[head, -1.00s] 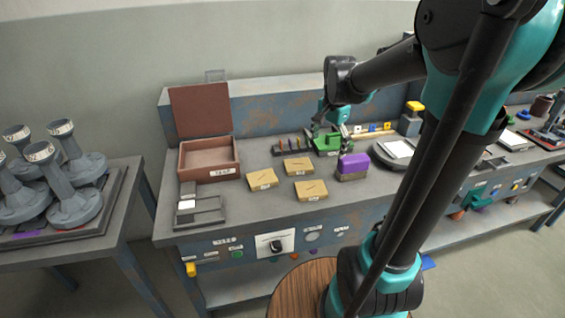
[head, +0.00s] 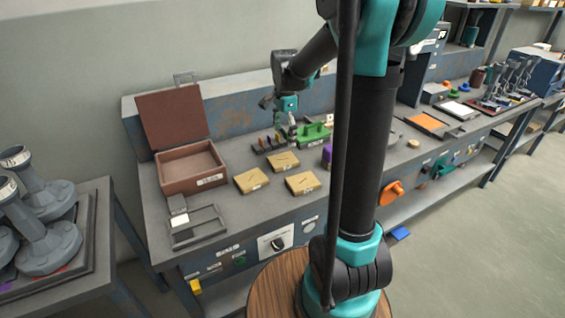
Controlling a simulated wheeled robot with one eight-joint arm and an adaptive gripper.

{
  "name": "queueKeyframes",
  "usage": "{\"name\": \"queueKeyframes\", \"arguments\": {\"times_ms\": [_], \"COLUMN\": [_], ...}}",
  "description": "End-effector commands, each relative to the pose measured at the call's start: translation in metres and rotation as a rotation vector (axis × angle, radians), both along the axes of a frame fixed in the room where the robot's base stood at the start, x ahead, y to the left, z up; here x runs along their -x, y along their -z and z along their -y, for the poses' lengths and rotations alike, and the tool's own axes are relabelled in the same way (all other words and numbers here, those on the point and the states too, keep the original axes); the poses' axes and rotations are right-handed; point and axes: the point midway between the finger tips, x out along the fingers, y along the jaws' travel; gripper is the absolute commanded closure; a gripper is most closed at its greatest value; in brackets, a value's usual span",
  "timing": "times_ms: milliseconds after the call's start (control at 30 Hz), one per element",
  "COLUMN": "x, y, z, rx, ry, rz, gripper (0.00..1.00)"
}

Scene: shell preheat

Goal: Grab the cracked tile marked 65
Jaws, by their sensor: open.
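Three tan tiles lie on the bench, each with a dark line on top and a small white label: a left tile (head: 251,180), a back tile (head: 283,161) and a front right tile (head: 302,182). The labels are too small to read, so I cannot tell which is marked 65. My gripper (head: 286,131) is open, above and behind the back tile, near the green object (head: 315,133). It is small in view, and I see nothing held in it.
A brown open-lidded box (head: 190,168) stands left of the tiles, with a grey frame (head: 197,225) in front of it. A purple block (head: 327,155) is partly hidden by my arm. Bare bench lies in front of the tiles.

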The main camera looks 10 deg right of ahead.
Motion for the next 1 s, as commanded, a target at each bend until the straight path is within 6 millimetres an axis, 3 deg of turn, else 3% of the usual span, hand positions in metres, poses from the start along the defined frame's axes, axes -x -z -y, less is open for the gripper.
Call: {"name": "queueKeyframes", "arguments": {"times_ms": [200,467,733,1000], "x": [-0.001,0.000,0.001,0.001], "y": [0.034,0.051,0.087,0.095], "z": [0.000,-0.002,-0.005,-0.005], "rx": [0.000,0.000,0.000,0.000], "ry": [-0.001,-0.001,-0.001,-0.001], "rz": [0.000,0.000,0.000,0.000], "gripper": [0.09,0.09,0.09,0.09]}}
